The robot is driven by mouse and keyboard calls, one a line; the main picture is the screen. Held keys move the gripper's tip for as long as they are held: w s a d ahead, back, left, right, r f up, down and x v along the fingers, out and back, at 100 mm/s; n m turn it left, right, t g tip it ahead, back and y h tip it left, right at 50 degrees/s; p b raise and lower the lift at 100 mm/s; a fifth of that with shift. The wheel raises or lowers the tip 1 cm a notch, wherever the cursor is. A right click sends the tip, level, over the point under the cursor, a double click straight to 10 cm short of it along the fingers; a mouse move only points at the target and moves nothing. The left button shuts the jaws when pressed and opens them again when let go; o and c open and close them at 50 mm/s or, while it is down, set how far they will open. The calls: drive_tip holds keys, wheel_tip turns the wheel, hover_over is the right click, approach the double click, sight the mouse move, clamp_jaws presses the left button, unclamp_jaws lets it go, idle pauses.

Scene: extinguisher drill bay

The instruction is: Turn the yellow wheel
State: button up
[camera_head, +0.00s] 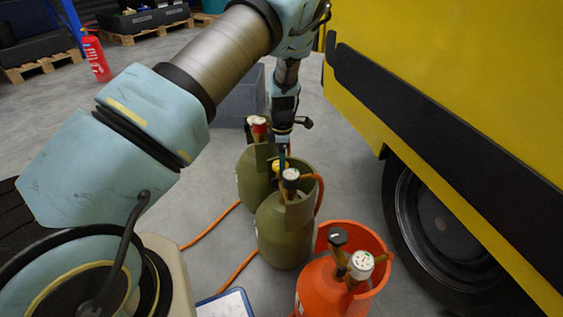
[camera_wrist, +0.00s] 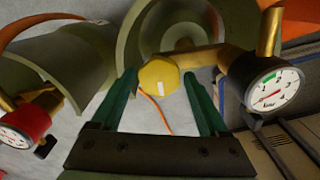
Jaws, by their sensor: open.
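The yellow wheel (camera_wrist: 158,77) has a small white mark on its face and sits on a brass valve in the wrist view. A brass pipe runs from it to a black-rimmed gauge (camera_wrist: 274,90) on the right. My gripper (camera_wrist: 159,74) is open, with one green finger on each side of the wheel. I cannot tell whether the fingers touch it. In the head view the yellow wheel (camera_head: 279,166) is small and partly hidden, just below my gripper (camera_head: 282,158). It appears to belong to the front olive cylinder (camera_head: 285,238).
Orange hoses (camera_head: 212,225) lie on the floor. A yellow vehicle (camera_head: 450,70) borders the right side.

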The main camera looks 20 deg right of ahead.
drive_tip(key=shift+f, duration=0.25)
drive_tip(key=c, duration=1.1)
